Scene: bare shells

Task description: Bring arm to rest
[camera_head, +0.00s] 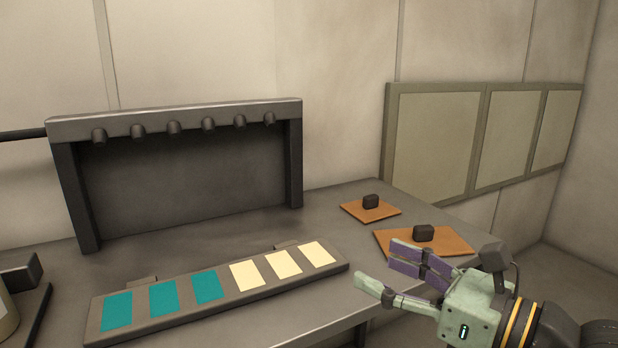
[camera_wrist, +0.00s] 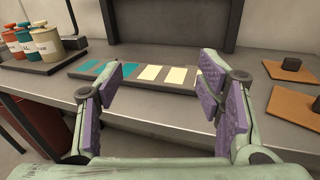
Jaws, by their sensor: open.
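My gripper (camera_head: 392,276) is at the lower right of the head view, in front of the table's right part. Its pale green fingers with purple pads stand apart with nothing between them. In the wrist view my gripper (camera_wrist: 165,95) is also open and empty, with the table's front edge beyond the fingers. My pale green wrist and dark arm lead off to the lower right in the head view.
A grey table (camera_head: 330,215) holds a strip (camera_head: 222,303) with teal and cream panels, a dark frame (camera_head: 175,120) with several pegs, and two orange boards (camera_head: 455,240) (camera_head: 358,211) with dark blocks. Several canisters (camera_wrist: 42,42) stand at left in the wrist view.

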